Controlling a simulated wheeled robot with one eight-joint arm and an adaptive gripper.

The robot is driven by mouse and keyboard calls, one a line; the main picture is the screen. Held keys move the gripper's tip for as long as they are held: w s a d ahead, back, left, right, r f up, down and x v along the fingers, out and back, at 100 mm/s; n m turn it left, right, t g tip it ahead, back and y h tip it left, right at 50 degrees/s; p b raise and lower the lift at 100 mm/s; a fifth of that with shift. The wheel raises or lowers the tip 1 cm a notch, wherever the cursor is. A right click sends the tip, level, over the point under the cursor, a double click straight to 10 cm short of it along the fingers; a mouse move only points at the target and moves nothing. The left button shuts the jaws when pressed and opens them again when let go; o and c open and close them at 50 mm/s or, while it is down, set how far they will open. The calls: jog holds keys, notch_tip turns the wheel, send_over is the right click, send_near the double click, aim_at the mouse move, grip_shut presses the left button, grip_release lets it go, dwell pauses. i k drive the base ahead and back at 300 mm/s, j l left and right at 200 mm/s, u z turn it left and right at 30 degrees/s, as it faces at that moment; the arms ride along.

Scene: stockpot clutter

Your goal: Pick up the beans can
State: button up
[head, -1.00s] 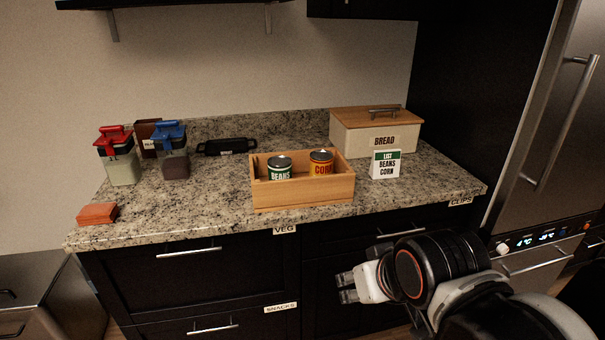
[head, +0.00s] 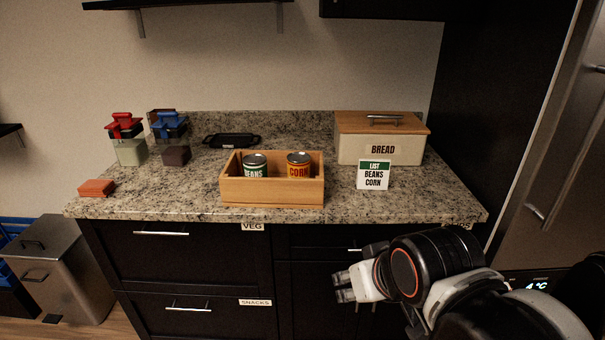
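The beans can (head: 255,168) is green and white with a metal lid. It stands upright in the left part of an open wooden box (head: 272,191) on the granite counter, and the box's front wall hides its lower part. An orange corn can (head: 298,165) stands to its right in the same box. My gripper (head: 343,287) is in front of the counter, below its top and to the right of the box, well apart from the cans.
A list card (head: 374,175) stands right of the box, before a bread box (head: 380,145). Two lidded containers, red-topped (head: 130,150) and blue-topped (head: 174,153), an orange block (head: 97,187) and a black tray (head: 231,140) are on the left. The counter's front edge is clear.

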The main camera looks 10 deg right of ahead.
aim_at(255, 165)
jog(key=i+j, duration=0.1)
jog(key=j, duration=0.6)
jog(key=i+j+z, duration=0.15)
jog(key=j, duration=0.35)
jog(key=i+j+z, duration=0.15)
jog(key=j, duration=0.3)
jog(key=i+j+z, duration=0.15)
jog(key=j, duration=0.35)
jog(key=j+z, duration=0.1)
jog(key=j, duration=0.45)
jog(key=i, duration=0.1)
